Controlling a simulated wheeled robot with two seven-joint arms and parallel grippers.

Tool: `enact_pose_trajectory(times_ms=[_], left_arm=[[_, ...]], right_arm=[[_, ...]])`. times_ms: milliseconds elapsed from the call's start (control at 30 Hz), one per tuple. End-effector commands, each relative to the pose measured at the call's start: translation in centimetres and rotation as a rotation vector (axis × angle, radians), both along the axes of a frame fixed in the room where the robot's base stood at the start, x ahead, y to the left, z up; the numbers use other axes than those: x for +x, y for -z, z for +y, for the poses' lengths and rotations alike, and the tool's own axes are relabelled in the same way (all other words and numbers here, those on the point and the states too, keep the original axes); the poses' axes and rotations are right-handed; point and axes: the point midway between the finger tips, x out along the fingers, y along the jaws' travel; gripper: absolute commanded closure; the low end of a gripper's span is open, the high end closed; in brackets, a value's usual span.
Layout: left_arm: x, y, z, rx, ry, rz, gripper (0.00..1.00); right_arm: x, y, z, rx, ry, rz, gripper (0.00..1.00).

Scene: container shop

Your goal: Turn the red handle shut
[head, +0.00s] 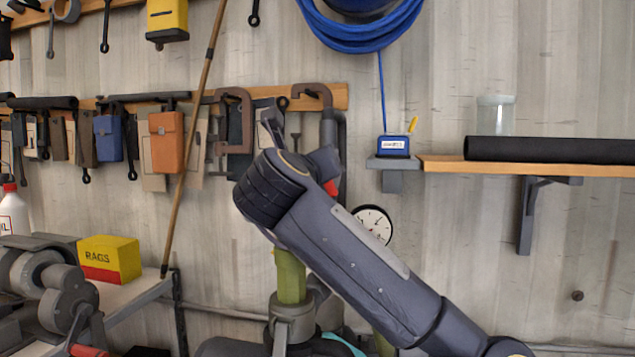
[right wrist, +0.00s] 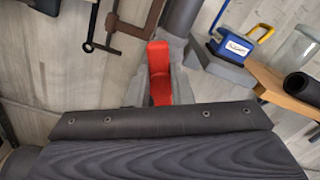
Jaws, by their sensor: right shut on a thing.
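The red handle (right wrist: 159,58) stands upright in the right wrist view, in front of a grey pipe (right wrist: 181,17). My right gripper (right wrist: 160,88) is shut on it, with one grey finger on each side. In the head view my right arm comes in from the lower right, and my right gripper (head: 300,158) is at the wall. Only a small red piece of the handle (head: 331,188) shows there beside the gripper; my wrist hides the rest. I cannot see how the handle joins the pipe. My left gripper is not in view.
A round gauge (head: 373,224) is close behind my right forearm. A wooden shelf (head: 545,168) with a black roll is to the right. Clamps and pouches hang on the left. A broom handle (head: 196,130) leans by a bench with a yellow rags box (head: 110,259).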

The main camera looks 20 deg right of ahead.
Motion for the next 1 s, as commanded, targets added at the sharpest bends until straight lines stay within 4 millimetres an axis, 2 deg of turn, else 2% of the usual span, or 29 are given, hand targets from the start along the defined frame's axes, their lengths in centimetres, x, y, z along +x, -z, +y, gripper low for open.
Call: enact_pose_trajectory(times_ms=[467, 1000], left_arm=[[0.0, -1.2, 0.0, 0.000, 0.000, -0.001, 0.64], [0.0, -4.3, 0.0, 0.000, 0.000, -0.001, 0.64]], right_arm=[[0.2, 0.1, 0.3, -0.364, 0.003, 0.276, 1.00], [0.4, 0.6, 0.6, -0.741, 0.001, 0.559, 1.00]])
